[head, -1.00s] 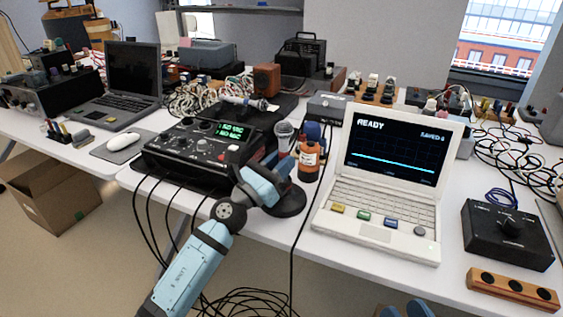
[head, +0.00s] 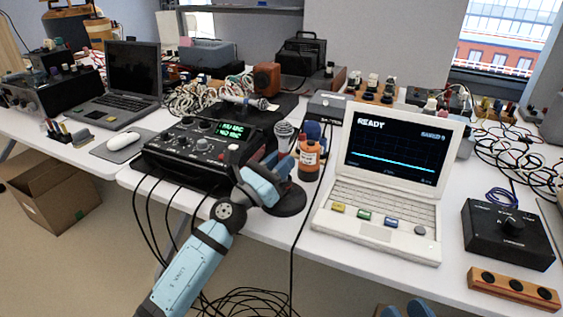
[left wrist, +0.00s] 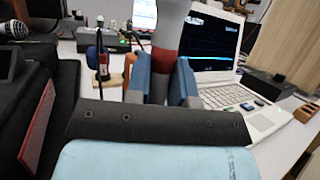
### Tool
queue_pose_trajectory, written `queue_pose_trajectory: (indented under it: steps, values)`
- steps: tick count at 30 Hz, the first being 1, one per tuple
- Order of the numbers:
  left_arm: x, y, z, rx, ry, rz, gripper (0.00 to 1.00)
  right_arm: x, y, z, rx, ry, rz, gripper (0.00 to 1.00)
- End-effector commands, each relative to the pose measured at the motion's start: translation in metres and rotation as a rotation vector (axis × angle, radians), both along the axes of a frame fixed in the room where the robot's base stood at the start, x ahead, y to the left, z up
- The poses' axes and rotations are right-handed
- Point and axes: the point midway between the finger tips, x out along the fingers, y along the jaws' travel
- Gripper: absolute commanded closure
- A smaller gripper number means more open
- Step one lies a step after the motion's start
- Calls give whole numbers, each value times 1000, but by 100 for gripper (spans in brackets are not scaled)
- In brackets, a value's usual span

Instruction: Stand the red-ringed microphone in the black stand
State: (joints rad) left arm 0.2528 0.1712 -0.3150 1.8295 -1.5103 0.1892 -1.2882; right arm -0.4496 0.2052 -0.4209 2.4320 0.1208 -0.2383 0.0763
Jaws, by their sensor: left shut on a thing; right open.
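The red-ringed microphone (left wrist: 167,50) stands roughly upright between the blue fingers of my left gripper (left wrist: 162,82) in the left wrist view, its red band just above them. In the head view its grey head (head: 284,129) rises above my left gripper (head: 276,168), which is shut on it. The round black base of the stand (head: 291,203) shows below and right of the gripper. The gripper hides the microphone's lower end, so I cannot tell whether it sits in the stand. My right gripper (head: 404,311) is open at the bottom edge, only its blue fingertips showing.
A black mixer (head: 195,155) stands left of the gripper. An orange bottle (head: 309,158) and the white laptop (head: 382,180) are close on the right. Another microphone (head: 246,101) lies behind the mixer. Cables hang over the table's front edge.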

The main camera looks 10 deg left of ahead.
Motion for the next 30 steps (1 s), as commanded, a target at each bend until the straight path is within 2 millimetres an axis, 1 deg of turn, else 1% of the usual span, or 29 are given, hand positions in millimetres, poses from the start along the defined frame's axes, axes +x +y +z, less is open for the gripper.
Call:
queue_pose_trajectory:
  steps: [5,25,30]
  values:
    - [0,0,-1,-1,-1,0,100,0,0,0,1,-2,2,57]
    - [0,0,-11,0,-1,-1,100,-1,0,-10,3,-1,1,57]
    - [0,0,-11,0,-1,-1,100,-1,0,-10,3,-1,1,57]
